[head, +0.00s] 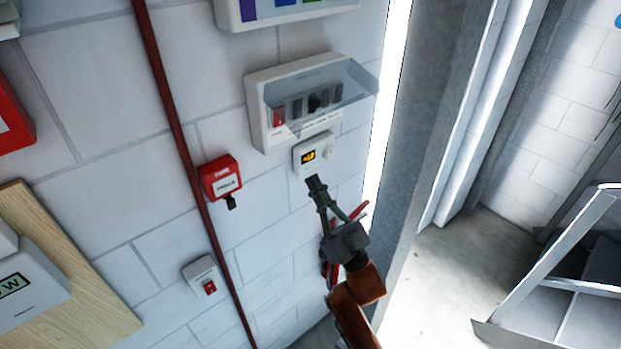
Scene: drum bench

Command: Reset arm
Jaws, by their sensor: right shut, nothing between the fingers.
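My right gripper (316,184) is in the middle of the head view, at the end of my arm that comes in from the lower right. Its fingers are shut with nothing between them. The fingertips are just below a small white thermostat-like unit (313,153) with a lit orange display. I cannot tell whether they touch the wall. My left gripper is not in view.
Above the unit is a breaker box (257,114) with a raised clear cover. A red fire call point (221,177), a red pipe (176,120) and a white switch (204,281) are on the wall to the left. A pillar (415,110) and open floor (450,270) lie to the right.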

